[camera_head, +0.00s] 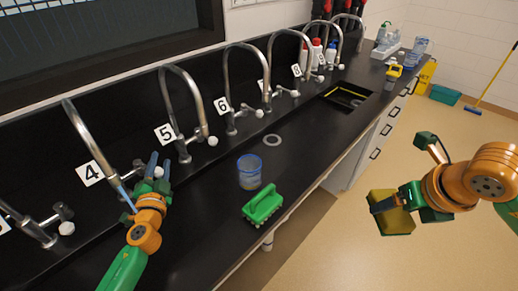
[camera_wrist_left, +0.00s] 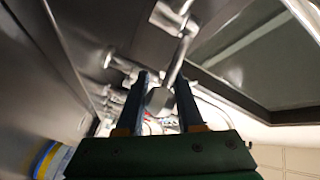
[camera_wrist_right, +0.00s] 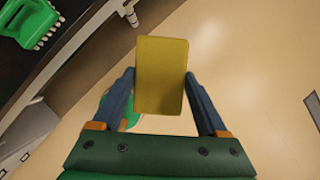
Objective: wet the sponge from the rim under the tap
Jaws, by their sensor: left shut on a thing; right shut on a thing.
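The yellow sponge (camera_head: 397,222) is held by my right gripper (camera_head: 384,205), out over the floor in front of the counter. In the right wrist view the sponge (camera_wrist_right: 161,75) sits between both fingers (camera_wrist_right: 160,92). My left gripper (camera_head: 158,163) is shut on the pale round tap knob (camera_head: 158,172) beside the number 4 sign; the knob (camera_wrist_left: 158,100) shows between its fingers in the left wrist view. The tap (camera_head: 86,130) arches over the counter there. A light blue streak (camera_head: 122,190) runs below its spout and looks like water, partly behind my arm.
A green brush (camera_head: 263,204) and a clear blue-rimmed beaker (camera_head: 249,172) stand on the black counter (camera_head: 215,215). Several more taps line the back. A sink (camera_head: 345,97) lies further right, with bottles behind it. The floor under my right arm is clear.

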